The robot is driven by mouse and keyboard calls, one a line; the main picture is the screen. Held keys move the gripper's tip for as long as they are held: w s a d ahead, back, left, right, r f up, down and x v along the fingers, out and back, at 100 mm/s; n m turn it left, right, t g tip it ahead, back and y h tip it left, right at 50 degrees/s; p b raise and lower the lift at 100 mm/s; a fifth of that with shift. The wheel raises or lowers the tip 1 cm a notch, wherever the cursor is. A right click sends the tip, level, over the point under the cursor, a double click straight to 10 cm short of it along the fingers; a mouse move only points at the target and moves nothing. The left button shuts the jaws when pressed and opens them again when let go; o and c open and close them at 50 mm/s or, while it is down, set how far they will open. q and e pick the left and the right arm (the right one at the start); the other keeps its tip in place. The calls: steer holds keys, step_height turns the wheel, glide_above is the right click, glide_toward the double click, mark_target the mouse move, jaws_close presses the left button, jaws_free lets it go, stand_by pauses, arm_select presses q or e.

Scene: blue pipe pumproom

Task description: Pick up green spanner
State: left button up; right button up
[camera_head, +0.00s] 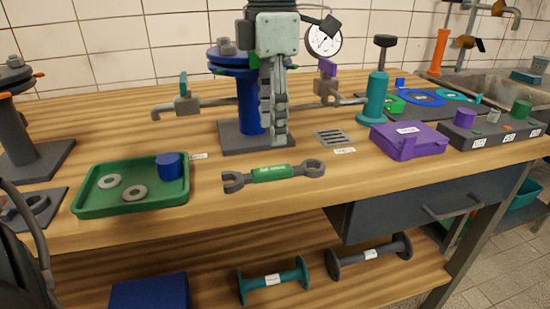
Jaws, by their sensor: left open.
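The green spanner (272,173) lies on the wooden bench top near its front edge, in the middle of the picture. It has dark grey ends, an open jaw at the left and a ring at the right, and a green labelled grip. Nothing covers it. A dark part of my left gripper (25,247) shows at the lower left edge, cut off by the frame. It is open, well to the left of the spanner and apart from it. My right gripper is not in view.
A green tray (133,209) with two washers and a blue cylinder stands left of the spanner. Behind it rises a blue flanged pipe (250,104) with a grey-green device (277,40) in front. A purple box (408,140) stands at right. Bare wood surrounds the spanner's front.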

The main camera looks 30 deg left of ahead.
mark_target(273, 168)
arm_select(q)
steer(key=shift+f, duration=0.35)
steer(key=f, duration=0.6)
steer(key=shift+s+d+f+p, duration=0.15)
steer(key=shift+s+d+p, duration=0.1)
steer(key=shift+s+p, duration=0.05)
steer(key=shift+f, duration=0.3)
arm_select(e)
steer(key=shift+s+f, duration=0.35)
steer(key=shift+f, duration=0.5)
arm_select(q)
steer(key=shift+c, duration=0.4)
jaws_close()
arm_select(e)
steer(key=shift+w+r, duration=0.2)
arm_select(q)
steer(key=shift+w, duration=0.1)
